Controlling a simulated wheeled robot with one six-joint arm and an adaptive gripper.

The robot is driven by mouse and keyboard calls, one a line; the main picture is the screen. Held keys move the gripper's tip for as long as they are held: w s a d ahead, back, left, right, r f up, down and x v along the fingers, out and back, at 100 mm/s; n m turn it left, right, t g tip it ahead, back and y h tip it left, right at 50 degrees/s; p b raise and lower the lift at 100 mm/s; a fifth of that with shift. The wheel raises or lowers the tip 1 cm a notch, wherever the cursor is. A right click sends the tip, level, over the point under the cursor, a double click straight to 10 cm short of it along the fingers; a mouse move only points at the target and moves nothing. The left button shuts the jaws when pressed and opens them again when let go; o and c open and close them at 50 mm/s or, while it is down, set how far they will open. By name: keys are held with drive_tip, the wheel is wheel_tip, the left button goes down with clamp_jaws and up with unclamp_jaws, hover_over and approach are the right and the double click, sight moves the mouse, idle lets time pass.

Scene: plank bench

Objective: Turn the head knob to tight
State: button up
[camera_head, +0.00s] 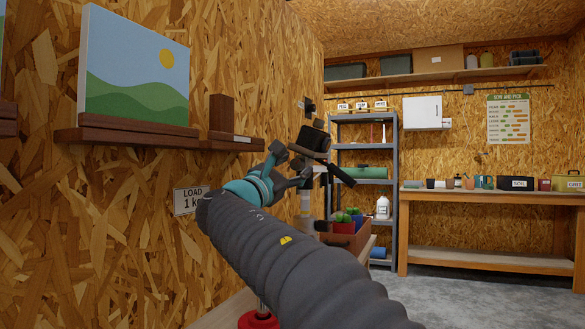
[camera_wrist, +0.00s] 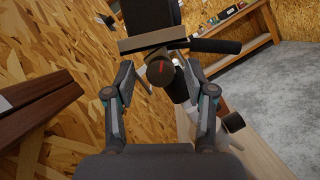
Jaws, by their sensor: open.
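In the wrist view, a dark round knob (camera_wrist: 161,74) with a red line on its face sits under the flat plate of a tripod head (camera_wrist: 150,41). The red line slants up to the right. No tight mark is readable. My gripper (camera_wrist: 158,79) is open, with one finger on each side of the knob and visible gaps between. Contact does not show. A black handle (camera_wrist: 216,46) sticks out right of the head. In the head view, my gripper (camera_head: 287,165) is close to the tripod head (camera_head: 314,141), and the knob is hidden.
A wall shelf (camera_head: 125,136) with a landscape picture (camera_head: 135,68) is left of my arm. A planter box (camera_head: 347,238) stands close behind the tripod. A metal rack (camera_head: 393,190) and a wooden bench (camera_head: 480,198) are farther back. Grey floor (camera_head: 470,295) is clear at right.

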drive_tip(key=v, duration=1.2)
drive_tip(key=shift+f, duration=0.15)
drive_tip(key=w+d+r+n+y+b, duration=0.1)
drive_tip(key=w+d+n, duration=0.1)
drive_tip(key=w, duration=0.1)
drive_tip(key=w+d+r+n+t+y+b, duration=0.1)
drive_tip(key=w+d+n, duration=0.1)
drive_tip(key=w, duration=0.1)
drive_tip(key=w+d+r+n+t+b, duration=0.1)
drive_tip(key=w+d+r+n+b, duration=0.1)
drive_tip(key=w, duration=0.2)
drive_tip(key=shift+d+n+y, duration=0.1)
drive_tip(key=shift+n+y, duration=0.2)
drive_tip(key=shift+y, duration=0.1)
clamp_jaws()
